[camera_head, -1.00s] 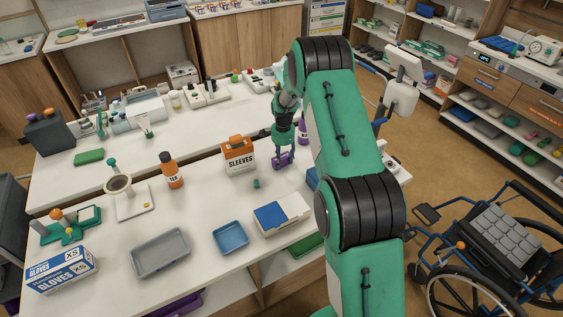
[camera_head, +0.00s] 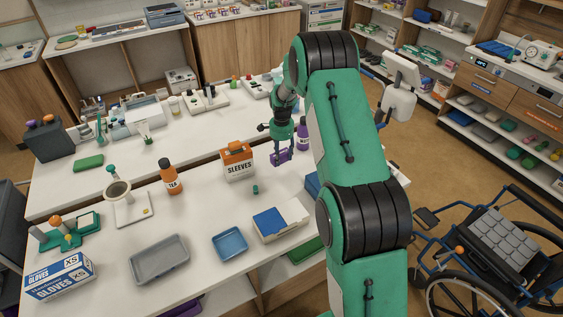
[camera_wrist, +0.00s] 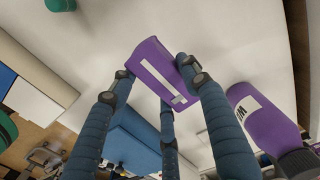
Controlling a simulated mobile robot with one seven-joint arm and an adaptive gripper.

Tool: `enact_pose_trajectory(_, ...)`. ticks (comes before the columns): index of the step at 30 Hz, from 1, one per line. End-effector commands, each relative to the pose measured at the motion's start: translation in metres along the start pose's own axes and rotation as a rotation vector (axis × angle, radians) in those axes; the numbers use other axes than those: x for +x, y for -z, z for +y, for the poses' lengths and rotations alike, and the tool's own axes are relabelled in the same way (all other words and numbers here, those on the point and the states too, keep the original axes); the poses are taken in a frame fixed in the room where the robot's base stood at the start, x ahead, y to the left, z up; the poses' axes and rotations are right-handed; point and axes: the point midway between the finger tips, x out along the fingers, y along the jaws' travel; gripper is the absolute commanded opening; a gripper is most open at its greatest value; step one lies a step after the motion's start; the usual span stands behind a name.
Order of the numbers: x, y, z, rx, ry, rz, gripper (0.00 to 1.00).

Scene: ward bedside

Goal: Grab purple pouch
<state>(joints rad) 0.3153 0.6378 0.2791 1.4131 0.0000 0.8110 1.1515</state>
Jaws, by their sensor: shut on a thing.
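The purple pouch (camera_wrist: 152,66) has a white label and is held between the fingers of my gripper (camera_wrist: 160,82) in the wrist view. In the head view the pouch (camera_head: 279,158) shows small at the fingertips of my gripper (camera_head: 281,150), over the right part of the white table. My gripper is shut on it. I cannot tell from these views whether the pouch is clear of the table top.
A purple bottle (camera_wrist: 262,118) stands close beside the gripper, and shows in the head view (camera_head: 302,133). The orange SLEEVES box (camera_head: 237,163) is to the left. A blue-and-white box (camera_head: 281,221) is in front. A small green piece (camera_head: 255,189) lies between.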

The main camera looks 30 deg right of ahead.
Motion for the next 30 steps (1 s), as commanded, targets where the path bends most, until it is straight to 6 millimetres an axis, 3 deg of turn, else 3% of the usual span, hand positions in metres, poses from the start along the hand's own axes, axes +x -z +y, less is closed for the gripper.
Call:
enact_pose_trajectory(3,-0.019,0.000,0.000,0.000,0.000,0.000,0.19)
enact_pose_trajectory(9,-0.037,0.000,0.000,0.000,0.000,0.000,0.19)
enact_pose_trajectory(30,-0.041,0.000,0.000,0.000,0.000,0.000,0.19)
